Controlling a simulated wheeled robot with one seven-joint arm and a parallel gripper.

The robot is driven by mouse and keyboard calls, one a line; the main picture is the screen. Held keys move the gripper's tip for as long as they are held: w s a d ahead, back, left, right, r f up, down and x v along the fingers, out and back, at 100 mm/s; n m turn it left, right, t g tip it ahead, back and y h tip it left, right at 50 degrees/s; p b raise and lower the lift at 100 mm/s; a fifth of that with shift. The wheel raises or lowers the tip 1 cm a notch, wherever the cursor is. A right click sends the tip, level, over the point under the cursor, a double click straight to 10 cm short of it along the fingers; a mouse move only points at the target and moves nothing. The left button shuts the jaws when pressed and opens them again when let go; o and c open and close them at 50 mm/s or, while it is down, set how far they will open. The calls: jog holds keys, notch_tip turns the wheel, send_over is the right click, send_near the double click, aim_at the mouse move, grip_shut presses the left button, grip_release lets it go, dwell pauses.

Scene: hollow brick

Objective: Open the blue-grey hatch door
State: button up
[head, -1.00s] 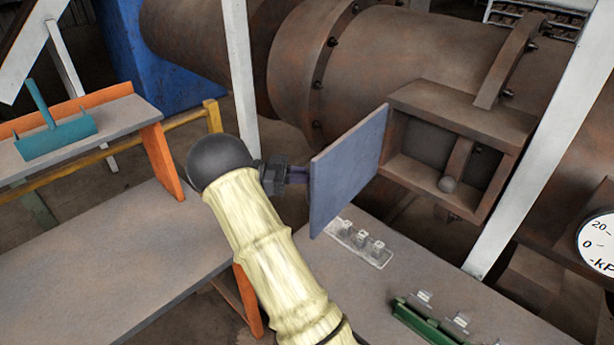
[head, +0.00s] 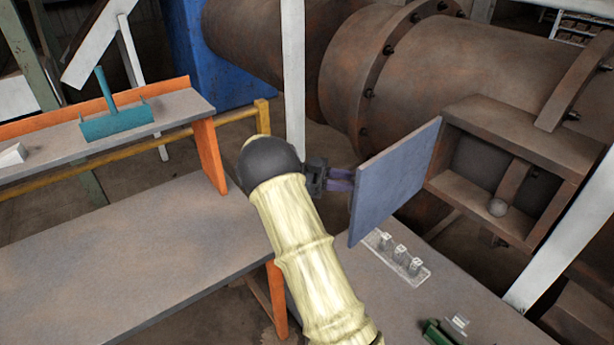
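The blue-grey hatch door (head: 395,182) is a flat panel that stands swung out from its rusty box frame (head: 490,205). Its right edge meets the frame's left side, and the opening is uncovered.
A large rusty pipe (head: 460,75) lies behind the frame. White posts (head: 293,75) stand left and right of the door. A grey bench (head: 130,260) is at lower left, and a table with clear fittings (head: 398,258) lies below the door. A teal tool (head: 115,122) rests on the shelf.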

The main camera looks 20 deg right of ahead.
jog(key=b+v, duration=0.2)
jog(key=v, duration=1.4)
jog(key=shift+a, duration=0.15)
jog(key=shift+s, duration=0.1)
